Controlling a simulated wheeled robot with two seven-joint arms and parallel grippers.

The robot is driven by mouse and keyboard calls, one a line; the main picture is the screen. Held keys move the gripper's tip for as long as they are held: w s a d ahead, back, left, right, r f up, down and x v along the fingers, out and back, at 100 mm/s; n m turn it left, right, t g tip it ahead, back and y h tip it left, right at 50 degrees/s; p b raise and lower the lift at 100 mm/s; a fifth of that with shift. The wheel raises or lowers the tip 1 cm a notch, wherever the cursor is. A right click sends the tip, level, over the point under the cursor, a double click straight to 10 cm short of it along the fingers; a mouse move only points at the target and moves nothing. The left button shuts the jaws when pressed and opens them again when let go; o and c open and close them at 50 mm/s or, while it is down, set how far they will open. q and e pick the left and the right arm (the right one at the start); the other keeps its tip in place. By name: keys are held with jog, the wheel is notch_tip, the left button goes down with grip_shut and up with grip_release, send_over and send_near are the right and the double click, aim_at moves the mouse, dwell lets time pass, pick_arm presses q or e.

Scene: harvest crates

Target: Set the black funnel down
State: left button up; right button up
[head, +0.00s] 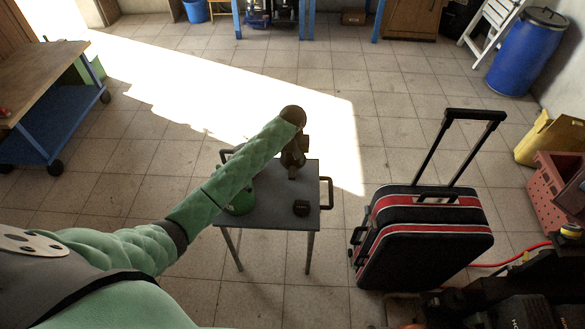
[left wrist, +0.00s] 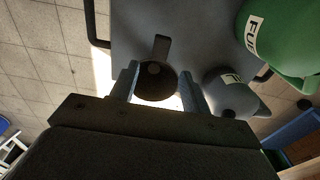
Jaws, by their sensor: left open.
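The black funnel (left wrist: 155,82) shows in the left wrist view as a dark round shape with a stub pointing up in the picture. It sits at the far edge of the small grey table (head: 267,215). My left gripper (left wrist: 159,88) is open, with one finger on each side of the funnel. In the head view my left gripper (head: 293,160) is over the table's far edge and largely hides the funnel. I cannot tell whether the fingers touch it. My right gripper is not in view.
A green fuel can (left wrist: 285,40) and a grey labelled jug (left wrist: 232,97) stand beside the gripper, the can partly behind my arm in the head view. A black-and-red suitcase (head: 425,235) stands right of the table.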

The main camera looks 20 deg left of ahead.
pick_arm(q)
jog(key=s+d+f+m+t+h, duration=0.15)
jog(key=s+d+f, duration=0.3)
jog(key=s, duration=0.45)
jog(key=s+d+f+m, duration=0.2)
jog(key=s+d+f, duration=0.25)
jog(key=s, duration=0.55)
jog(key=s+a+f+m, duration=0.1)
jog(key=s+f, duration=0.7)
jog(key=s, duration=0.4)
jog(key=s+f, duration=0.8)
jog(key=s, duration=0.5)
jog(key=shift+s+a+f+m, duration=0.3)
jog(key=shift+a+f+m, duration=0.05)
jog(key=shift+f, duration=0.05)
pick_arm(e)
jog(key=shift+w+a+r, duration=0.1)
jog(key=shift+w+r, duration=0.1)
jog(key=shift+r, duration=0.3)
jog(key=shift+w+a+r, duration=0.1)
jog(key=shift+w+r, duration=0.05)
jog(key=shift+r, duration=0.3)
pick_arm(q)
jog(key=shift+g+y, duration=0.25)
